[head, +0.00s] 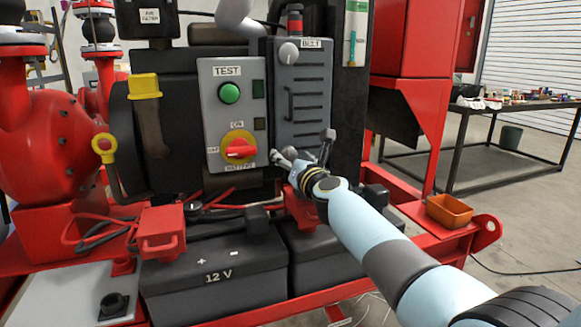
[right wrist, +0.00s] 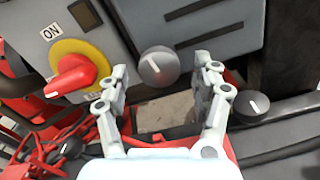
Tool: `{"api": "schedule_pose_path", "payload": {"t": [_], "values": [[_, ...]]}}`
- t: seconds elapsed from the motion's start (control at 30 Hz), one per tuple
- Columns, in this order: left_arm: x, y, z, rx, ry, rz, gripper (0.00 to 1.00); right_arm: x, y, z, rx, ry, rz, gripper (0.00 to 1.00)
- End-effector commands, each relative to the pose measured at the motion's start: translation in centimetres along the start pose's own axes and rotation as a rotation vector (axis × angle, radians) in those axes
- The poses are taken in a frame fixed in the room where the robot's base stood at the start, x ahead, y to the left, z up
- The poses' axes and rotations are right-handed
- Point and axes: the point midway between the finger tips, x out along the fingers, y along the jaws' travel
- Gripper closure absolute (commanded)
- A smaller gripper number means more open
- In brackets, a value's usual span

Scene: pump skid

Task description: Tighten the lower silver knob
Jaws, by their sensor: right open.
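The lower silver knob (right wrist: 158,67) is round and grey with a pale pointer line, at the bottom of the grey BELT panel (head: 302,95). In the right wrist view it lies just beyond and between the two open fingers of my right gripper (right wrist: 162,85), nearer the left finger, with no clear contact. In the head view my right gripper (head: 303,152) is at the panel's lower edge and the lower knob is hard to tell from the fingers. The upper silver knob (head: 289,53) is clear of the gripper. My left gripper is not in view.
Left of the panel is the TEST box (head: 226,130) with a green button (head: 229,93) and a red rotary switch (head: 240,149). A black 12 V battery (head: 215,285) sits below. An orange tray (head: 449,211) is on the red frame at right.

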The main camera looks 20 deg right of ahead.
Motion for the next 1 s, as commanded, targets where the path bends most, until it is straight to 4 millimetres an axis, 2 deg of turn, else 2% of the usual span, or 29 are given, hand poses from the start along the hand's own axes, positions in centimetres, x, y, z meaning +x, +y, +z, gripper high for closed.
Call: {"api": "schedule_pose_path", "payload": {"t": [0.33, 0.77, 1.0], "values": [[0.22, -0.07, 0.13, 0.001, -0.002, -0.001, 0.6, 0.53, 0.06, 0.11, 0.0, 0.0, 0.001, 0.34], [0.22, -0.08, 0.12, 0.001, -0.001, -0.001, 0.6, 0.5, 0.04, 0.06, 0.0, 0.0, 0.001, 0.9], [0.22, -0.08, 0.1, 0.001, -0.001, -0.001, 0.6, 0.49, 0.03, 0.04, -0.022, 0.0, 0.0, 0.9]]}}
